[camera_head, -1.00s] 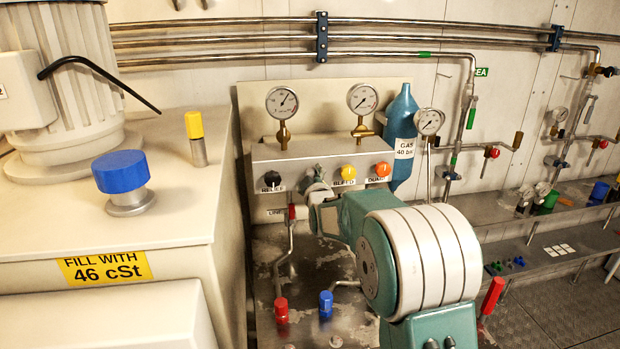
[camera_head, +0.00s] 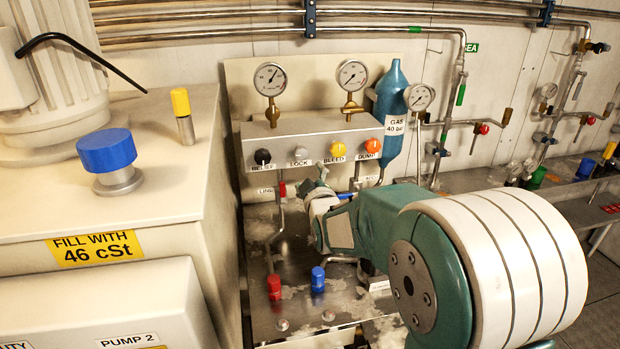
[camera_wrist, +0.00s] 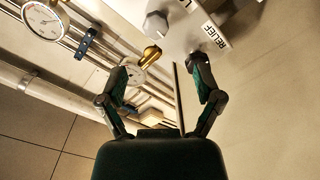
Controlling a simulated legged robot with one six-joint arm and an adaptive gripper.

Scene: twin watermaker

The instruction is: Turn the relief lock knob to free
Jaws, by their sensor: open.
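The grey lock knob (camera_head: 300,152) sits on the front of the grey valve block above its LOCK label, between the black relief knob (camera_head: 262,157) and the yellow bleed knob (camera_head: 338,148). The direction it points is too small to tell. My gripper (camera_head: 321,172) is below and right of it, apart from it in the picture. In the wrist view the open, empty gripper (camera_wrist: 162,68) has its two fingers spread. There the grey knob (camera_wrist: 156,24) lies beyond the fingertips, with the RELIEF label to its right.
An orange dump knob (camera_head: 373,146) is at the block's right end. Two gauges (camera_head: 270,79) stand on the block. A blue gas bottle (camera_head: 391,95) is behind right. Red and blue capped levers (camera_head: 274,288) stand below. A cream tank (camera_head: 60,215) walls the left side.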

